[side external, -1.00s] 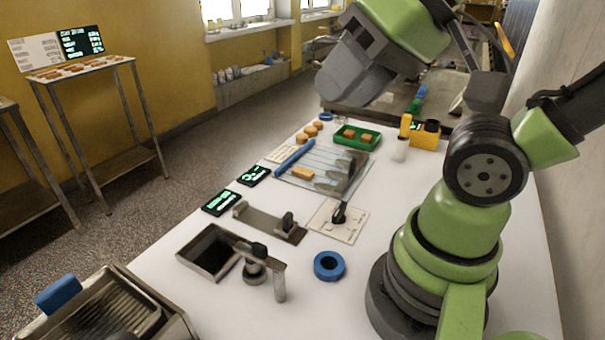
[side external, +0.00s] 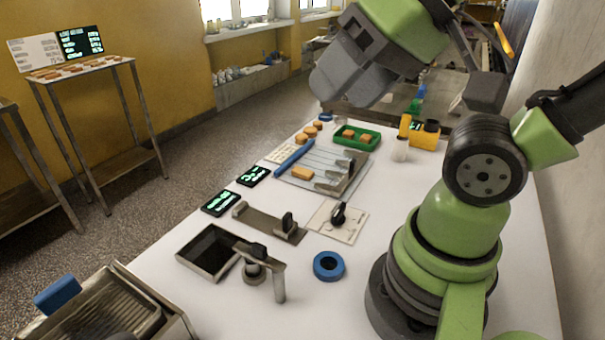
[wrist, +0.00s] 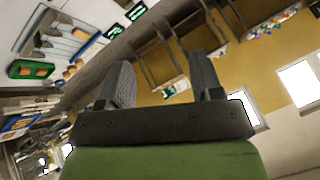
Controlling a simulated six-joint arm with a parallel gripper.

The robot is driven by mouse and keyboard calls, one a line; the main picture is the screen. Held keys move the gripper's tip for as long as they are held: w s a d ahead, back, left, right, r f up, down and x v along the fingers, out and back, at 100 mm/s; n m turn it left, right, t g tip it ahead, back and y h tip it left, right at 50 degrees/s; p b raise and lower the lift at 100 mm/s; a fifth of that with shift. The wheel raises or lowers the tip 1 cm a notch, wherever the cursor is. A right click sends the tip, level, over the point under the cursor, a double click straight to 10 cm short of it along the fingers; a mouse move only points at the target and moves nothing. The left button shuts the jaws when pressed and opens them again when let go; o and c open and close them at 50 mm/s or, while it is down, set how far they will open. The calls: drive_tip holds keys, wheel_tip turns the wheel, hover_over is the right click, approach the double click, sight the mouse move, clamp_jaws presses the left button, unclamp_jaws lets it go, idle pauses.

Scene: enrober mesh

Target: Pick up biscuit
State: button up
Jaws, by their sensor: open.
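The biscuit also shows in the wrist view (wrist: 80,34) at the upper left. More biscuits (side external: 349,134) lie in a green tray (side external: 371,143), and several round ones (side external: 303,138) lie beyond the plate. My gripper (side external: 328,92) is high above the far part of the table, well away from the biscuit. In the wrist view, its two dark fingers (wrist: 161,60) are spread apart with nothing between them.
A blue bar (side external: 294,156) lies along the plate's left edge. Yellow equipment (side external: 426,135) stands at the far right.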

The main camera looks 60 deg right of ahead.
drive_tip(key=m+g+h, duration=0.2)
drive_tip(key=m+g, duration=0.5)
drive_tip(key=m, duration=2.5)
hover_over(303, 171)
wheel_tip(303, 171, down, 20)
drive_tip(key=f, duration=0.5)
drive_tip(key=shift+s+d, duration=0.1)
drive_tip(key=shift+s, duration=0.1)
drive_tip(key=f, duration=0.5)
drive_tip(key=shift+w+f, duration=0.25)
drive_tip(key=shift+f, duration=0.1)
